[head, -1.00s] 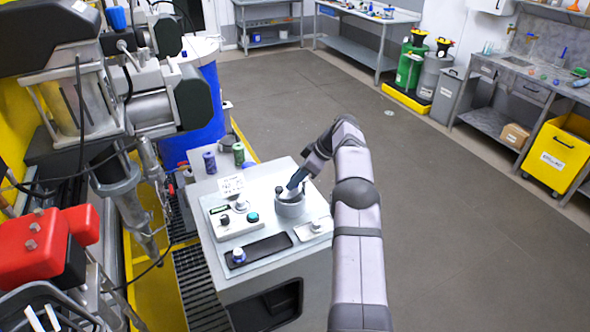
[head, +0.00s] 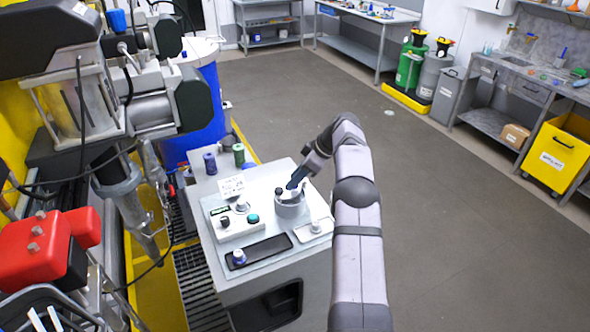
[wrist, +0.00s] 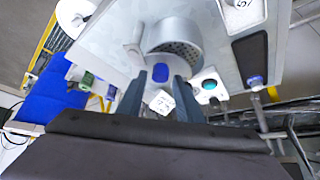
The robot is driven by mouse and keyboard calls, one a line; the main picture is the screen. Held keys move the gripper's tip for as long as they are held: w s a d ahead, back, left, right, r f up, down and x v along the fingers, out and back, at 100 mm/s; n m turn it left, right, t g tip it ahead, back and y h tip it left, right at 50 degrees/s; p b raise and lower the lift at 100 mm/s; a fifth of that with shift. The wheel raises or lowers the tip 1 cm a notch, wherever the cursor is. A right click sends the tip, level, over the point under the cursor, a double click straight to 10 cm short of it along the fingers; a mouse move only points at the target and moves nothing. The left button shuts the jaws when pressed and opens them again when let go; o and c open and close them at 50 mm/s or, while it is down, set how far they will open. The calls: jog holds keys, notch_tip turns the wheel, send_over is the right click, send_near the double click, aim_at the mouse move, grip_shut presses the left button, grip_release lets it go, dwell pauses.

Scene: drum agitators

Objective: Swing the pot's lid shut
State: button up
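The grey metal pot (head: 291,207) stands on the light worktop of the cabinet. In the wrist view the pot (wrist: 176,38) shows its perforated inside, so its mouth is at least partly uncovered. The lid (wrist: 150,70) appears as a pale disc at the pot's edge, standing open, with a blue knob (wrist: 160,73). My gripper (head: 295,184) is just above the pot. In the wrist view my gripper (wrist: 160,78) is open, its two dark fingers on either side of the knob. I cannot tell whether they touch it or the lid.
A control panel with a teal button (head: 253,218) lies left of the pot. A label card (head: 231,186) stands behind the panel. Dark and green spools (head: 239,154) stand at the worktop's back. Heavy machinery and a blue drum (head: 207,105) are at the left. Floor to the right is clear.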

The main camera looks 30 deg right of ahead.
notch_tip(320, 180, up, 3)
jog(key=shift+p, duration=0.85)
jog(key=shift+r, duration=0.9)
jog(key=shift+a, duration=0.1)
